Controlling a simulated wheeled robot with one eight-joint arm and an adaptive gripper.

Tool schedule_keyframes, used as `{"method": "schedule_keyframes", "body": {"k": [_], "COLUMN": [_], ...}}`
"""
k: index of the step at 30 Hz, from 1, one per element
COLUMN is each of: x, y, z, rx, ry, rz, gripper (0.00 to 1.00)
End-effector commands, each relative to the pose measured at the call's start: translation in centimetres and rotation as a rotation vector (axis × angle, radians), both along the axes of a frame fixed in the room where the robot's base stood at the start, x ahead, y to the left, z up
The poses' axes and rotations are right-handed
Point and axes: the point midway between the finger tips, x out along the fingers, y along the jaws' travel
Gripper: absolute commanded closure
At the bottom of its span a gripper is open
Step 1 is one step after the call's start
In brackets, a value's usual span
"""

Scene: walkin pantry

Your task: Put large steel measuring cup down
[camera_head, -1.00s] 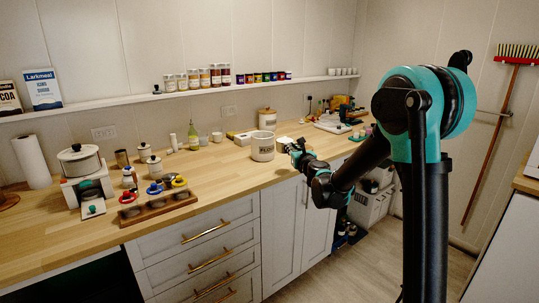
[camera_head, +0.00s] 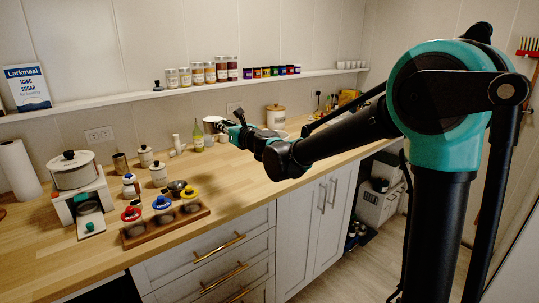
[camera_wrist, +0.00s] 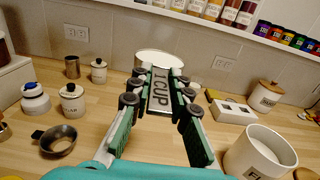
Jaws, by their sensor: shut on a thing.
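The large steel measuring cup (camera_wrist: 158,58) is in my gripper (camera_wrist: 157,98), which is shut on its flat handle marked "1 CUP" (camera_wrist: 159,91). In the wrist view the bowl points away from me, its pale rim uppermost. In the head view the cup (camera_head: 212,123) shows at the end of my gripper (camera_head: 229,131), over the back of the wooden counter (camera_head: 235,172). I cannot tell whether its base touches the counter. A smaller dark metal cup (camera_wrist: 57,140) lies on the counter at the left.
A white crock (camera_wrist: 258,153) stands close on the right of my gripper. Lidded jars (camera_wrist: 72,98), a metal tumbler (camera_wrist: 72,67) and an oil bottle (camera_head: 197,136) stand around. Bare wood lies between.

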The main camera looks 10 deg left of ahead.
Motion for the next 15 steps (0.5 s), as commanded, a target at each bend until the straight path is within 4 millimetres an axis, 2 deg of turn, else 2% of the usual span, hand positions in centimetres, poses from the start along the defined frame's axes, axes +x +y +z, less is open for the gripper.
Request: {"method": "schedule_keyframes", "body": {"k": [5, 15], "x": [0.0, 0.0], "y": [0.1, 0.1], "z": [-2.7, -11.0], "rx": [0.0, 0.0], "ry": [0.0, 0.0], "rz": [0.001, 0.001], "gripper": [1.0, 1.0]}}
